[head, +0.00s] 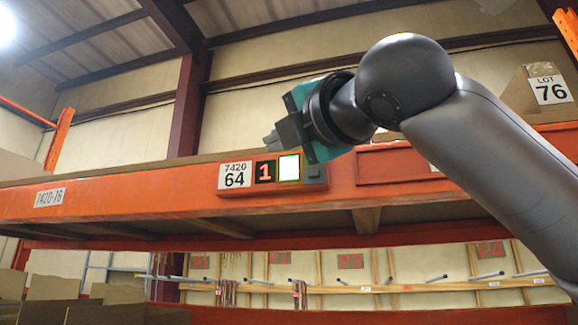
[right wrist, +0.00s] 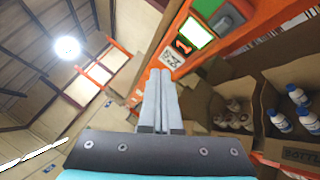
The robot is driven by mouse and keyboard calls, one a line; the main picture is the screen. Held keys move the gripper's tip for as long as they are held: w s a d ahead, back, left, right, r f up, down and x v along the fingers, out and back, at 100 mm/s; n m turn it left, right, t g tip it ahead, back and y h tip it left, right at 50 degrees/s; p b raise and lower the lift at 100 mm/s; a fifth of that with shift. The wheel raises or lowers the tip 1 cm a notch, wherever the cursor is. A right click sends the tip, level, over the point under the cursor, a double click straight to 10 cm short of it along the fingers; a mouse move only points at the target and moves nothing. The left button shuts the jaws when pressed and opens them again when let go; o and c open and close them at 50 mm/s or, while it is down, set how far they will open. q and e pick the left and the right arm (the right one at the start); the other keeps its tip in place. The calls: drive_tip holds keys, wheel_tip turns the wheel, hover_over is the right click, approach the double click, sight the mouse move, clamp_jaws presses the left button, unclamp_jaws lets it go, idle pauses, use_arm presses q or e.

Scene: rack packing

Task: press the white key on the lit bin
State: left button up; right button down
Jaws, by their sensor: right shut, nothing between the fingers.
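The lit white key (head: 289,168) has a green border and sits on the orange shelf beam, between a display showing a red 1 (head: 265,172) and a grey block (head: 316,174). In the right wrist view the lit key (right wrist: 197,33) is at the upper right, beyond the fingertips. My right gripper (head: 270,140) is just above and slightly left of the key in the head view. Its fingers are together and empty; they show in the right wrist view (right wrist: 161,75) pointing toward the beam, apart from the key in the picture. My left gripper is not in view.
A label reading 7420 64 (head: 235,175) is left of the display. Under the beam, the right wrist view shows cardboard boxes with white bottles (right wrist: 304,112) and brown-capped bottles (right wrist: 234,118). A box marked LOT 76 (head: 549,90) stands above the beam at right.

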sight(290, 158)
drive_tip(key=shift+w+d+p, duration=0.35)
drive_tip(key=shift+w, duration=0.65)
drive_tip(key=shift+w+d+p, duration=0.3)
drive_tip(key=shift+w+p, duration=0.05)
drive_tip(key=shift+w, duration=0.65)
drive_tip(key=shift+w+d+p, duration=0.35)
drive_tip(key=shift+w, duration=0.65)
drive_tip(key=shift+w, duration=0.1)
drive_tip(key=shift+w+p, duration=0.15)
drive_tip(key=shift+p, duration=0.2)
drive_tip(key=shift+w+d, duration=0.15)
drive_tip(key=shift+w+d+p, duration=0.15)
drive_tip(key=shift+w+p, duration=0.25)
drive_tip(key=shift+p, duration=0.15)
drive_tip(key=shift+s+a, duration=0.3)
drive_tip(key=shift+s, duration=0.5)
